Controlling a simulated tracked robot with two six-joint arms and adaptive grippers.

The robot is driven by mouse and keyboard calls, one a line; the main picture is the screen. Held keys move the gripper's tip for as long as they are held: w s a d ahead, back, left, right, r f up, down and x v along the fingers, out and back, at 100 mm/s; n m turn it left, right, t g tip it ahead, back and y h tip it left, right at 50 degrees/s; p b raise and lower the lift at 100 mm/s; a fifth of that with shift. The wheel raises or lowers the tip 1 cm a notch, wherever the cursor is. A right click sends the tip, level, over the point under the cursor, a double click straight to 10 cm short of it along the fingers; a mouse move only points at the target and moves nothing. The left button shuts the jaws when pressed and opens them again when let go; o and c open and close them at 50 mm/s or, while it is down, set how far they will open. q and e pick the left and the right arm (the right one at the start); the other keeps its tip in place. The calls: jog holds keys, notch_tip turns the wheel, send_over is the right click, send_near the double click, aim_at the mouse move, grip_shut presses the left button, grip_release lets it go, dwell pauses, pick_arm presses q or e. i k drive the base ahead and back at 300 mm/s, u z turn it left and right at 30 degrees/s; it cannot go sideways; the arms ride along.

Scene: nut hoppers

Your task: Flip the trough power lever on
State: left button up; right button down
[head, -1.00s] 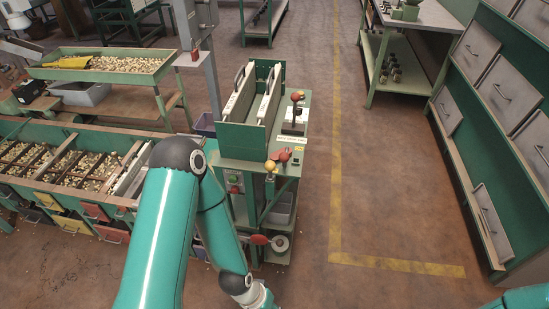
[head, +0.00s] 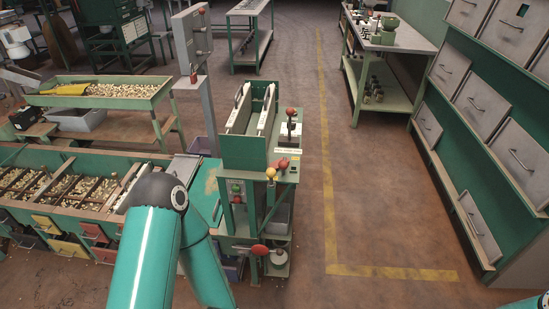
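A grey post with a control panel (head: 192,42) stands behind the trough, with a small red knob near its top and an orange-red piece (head: 193,76) low on it. A green sorting machine stands at the centre. A red-knobbed lever (head: 290,118) stands upright on its top right, and a red-handled lever (head: 254,249) lies low on its front. No readable label shows which is the trough power lever. The long green trough (head: 105,158) with nuts is at left. My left arm covers part of it. Both grippers are outside the frame.
Red and yellow balls (head: 276,170) and green and red buttons (head: 237,192) are on the machine front. A nut tray table (head: 105,100) is at back left. A workbench (head: 395,38) and drawer rack (head: 480,130) are at right. The floor between machine and rack is clear.

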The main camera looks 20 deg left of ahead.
aim_at(283, 163)
jog(key=u, duration=0.65)
jog(key=i, duration=0.55)
jog(key=u, duration=0.35)
